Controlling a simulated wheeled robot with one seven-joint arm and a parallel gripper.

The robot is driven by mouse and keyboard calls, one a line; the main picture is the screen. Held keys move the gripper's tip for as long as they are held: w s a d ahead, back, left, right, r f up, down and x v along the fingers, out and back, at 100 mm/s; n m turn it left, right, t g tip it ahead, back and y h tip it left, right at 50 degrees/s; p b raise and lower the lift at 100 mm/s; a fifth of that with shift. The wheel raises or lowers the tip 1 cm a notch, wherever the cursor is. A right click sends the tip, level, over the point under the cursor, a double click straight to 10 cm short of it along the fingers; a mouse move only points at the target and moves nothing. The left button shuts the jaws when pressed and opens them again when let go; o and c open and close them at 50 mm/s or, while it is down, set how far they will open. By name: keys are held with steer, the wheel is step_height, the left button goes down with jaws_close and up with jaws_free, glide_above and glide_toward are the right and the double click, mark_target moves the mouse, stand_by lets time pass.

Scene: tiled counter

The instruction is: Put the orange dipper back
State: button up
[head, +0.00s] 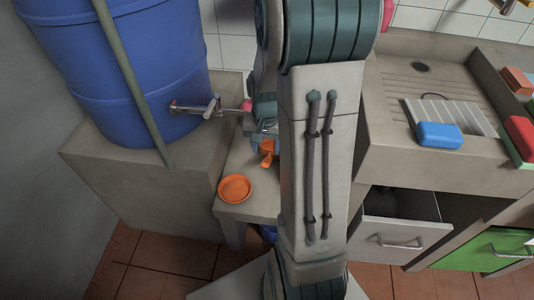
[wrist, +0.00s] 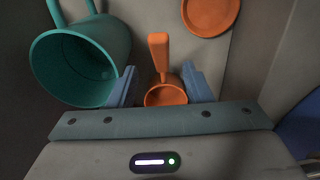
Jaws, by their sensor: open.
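The orange dipper (wrist: 159,48) shows in the wrist view with its handle pointing up the picture and its round cup at the lower end, between my two blue fingers. My gripper (wrist: 160,82) is open, with one finger on each side of the dipper; I cannot tell whether either touches it. In the head view the dipper (head: 267,148) shows as a small orange piece beside my gripper, above the small grey table. My arm hides part of this area.
An orange round dish (head: 235,189) lies on the small table (head: 260,203); it also shows in the wrist view (wrist: 212,14). A teal pail (wrist: 70,65) is left of the dipper. A blue barrel (head: 140,70) with a tap (head: 196,108) stands left. An open drawer (head: 400,240) is right.

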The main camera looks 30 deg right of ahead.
step_height(320, 180, up, 3)
steer(key=shift+a, duration=0.1)
steer(key=s+a+r+n+t, duration=0.1)
steer(key=s+a+r+n, duration=0.6)
steer(key=s+a+r, duration=0.2)
steer(key=s+a, duration=0.2)
steer(key=shift+s+n, duration=0.3)
steer(key=shift+s, duration=0.05)
steer(key=shift+w+a+r, duration=0.1)
stand_by(0.8)
